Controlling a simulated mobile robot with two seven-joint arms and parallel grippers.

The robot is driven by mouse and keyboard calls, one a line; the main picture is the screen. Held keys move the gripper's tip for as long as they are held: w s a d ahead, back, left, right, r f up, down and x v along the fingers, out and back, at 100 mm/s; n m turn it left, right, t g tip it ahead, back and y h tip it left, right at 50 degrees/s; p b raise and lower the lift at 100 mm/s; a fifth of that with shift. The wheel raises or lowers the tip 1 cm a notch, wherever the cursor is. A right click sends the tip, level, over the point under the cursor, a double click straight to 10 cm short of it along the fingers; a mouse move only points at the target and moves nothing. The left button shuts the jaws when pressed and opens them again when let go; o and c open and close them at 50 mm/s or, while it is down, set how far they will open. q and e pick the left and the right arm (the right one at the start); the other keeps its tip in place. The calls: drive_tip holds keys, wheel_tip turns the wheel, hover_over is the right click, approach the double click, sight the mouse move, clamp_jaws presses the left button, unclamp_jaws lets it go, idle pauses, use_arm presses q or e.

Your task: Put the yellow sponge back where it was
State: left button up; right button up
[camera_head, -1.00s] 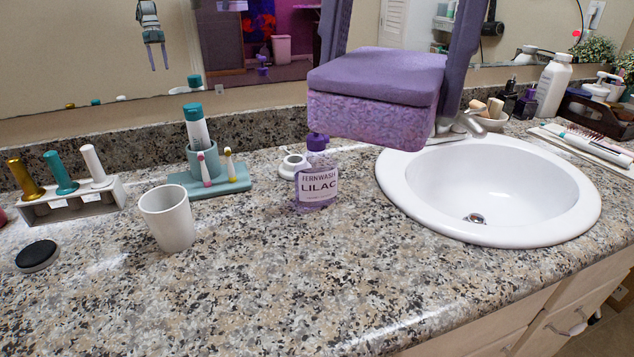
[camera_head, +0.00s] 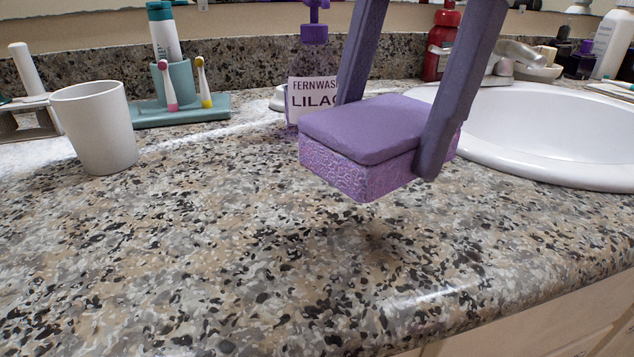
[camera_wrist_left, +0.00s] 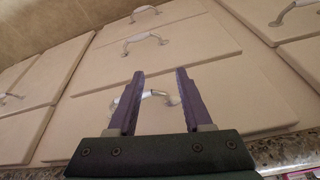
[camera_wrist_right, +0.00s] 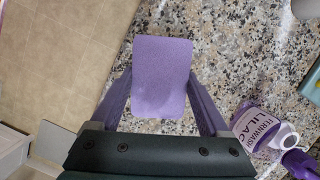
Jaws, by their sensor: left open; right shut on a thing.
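The only sponge I see is purple, not yellow: a block with a smooth top and a rough, paler side (camera_head: 350,150). My right gripper (camera_head: 386,138) is shut on it, one finger on each side. It hangs just above the counter front, left of the sink, with a dark shadow below. In the right wrist view the sponge (camera_wrist_right: 162,85) shows between the fingers of the right gripper (camera_wrist_right: 160,92). My left gripper (camera_wrist_left: 160,76) is open and empty, facing cream drawer fronts; it is not in the head view.
The lilac bottle (camera_head: 313,65) stands close behind the sponge. The white sink (camera_head: 560,125) is to the right. A white cup (camera_head: 97,130) and a teal tray (camera_head: 190,112) with toothbrushes stand left. The granite counter (camera_head: 200,260) is clear in front, up to its rounded edge.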

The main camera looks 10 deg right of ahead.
sight(364, 235)
wheel_tip(364, 235, down, 7)
drive_tip(key=b, duration=0.4)
drive_tip(key=shift+r, duration=0.2)
use_arm(q)
wheel_tip(364, 235, down, 5)
drive_tip(key=shift+d+r, duration=0.1)
use_arm(e)
drive_tip(key=shift+r, duration=0.15)
drive_tip(key=o, duration=1.2)
drive_tip(key=shift+c, duration=0.2)
drive_tip(key=shift+r+p, duration=0.25)
drive_tip(key=shift+p, duration=0.1)
use_arm(q)
wheel_tip(364, 235, up, 4)
drive_tip(key=p, duration=0.3)
drive_tip(key=shift+r+p, duration=0.1)
drive_tip(key=shift+p, duration=0.3)
use_arm(e)
drive_tip(key=v, duration=1.1)
drive_tip(key=shift+d+r, duration=0.15)
drive_tip(key=shift+r, duration=0.15)
